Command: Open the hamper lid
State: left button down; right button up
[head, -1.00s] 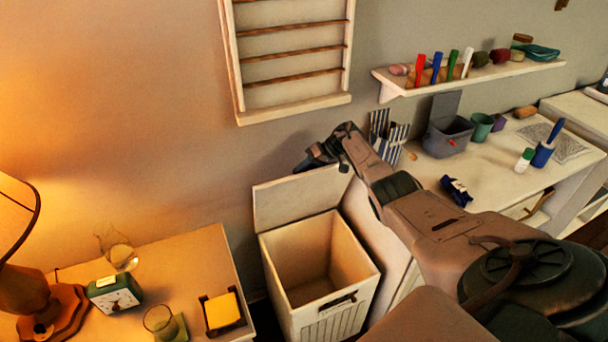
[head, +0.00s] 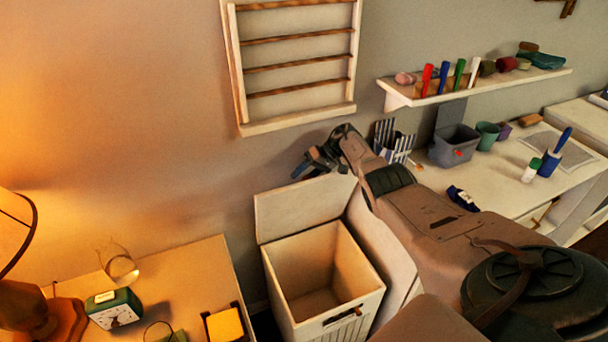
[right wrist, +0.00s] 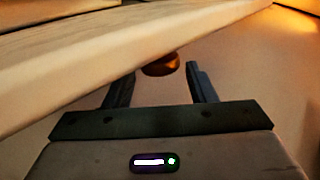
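The white hamper (head: 345,335) stands on the floor between the lamp table and the desk. Its lid (head: 300,207) is raised, standing up along the back edge by the wall, and the hamper's inside shows, with nothing seen in it. My right gripper (head: 306,168) is just above the lid's upper edge, near the wall. In the right wrist view my right gripper (right wrist: 160,85) has its two fingers apart with nothing held between them. A pale board, likely the lid, crosses that view in front of the fingers. My left gripper is not in view.
A lamp table (head: 190,262) with a clock (head: 114,308) and a yellow block (head: 225,325) stands left of the hamper. The desk (head: 430,182) stands right, with a grey bin (head: 453,148) on it. A wall rack (head: 296,118) and a shelf (head: 480,88) are above.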

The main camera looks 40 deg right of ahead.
jog(key=shift+d+r, duration=0.1)
jog(key=b+v, duration=0.1)
jog(key=v, duration=0.9)
jog(key=shift+d+r, duration=0.15)
jog(key=shift+d, duration=0.05)
jog(key=shift+s, duration=0.15)
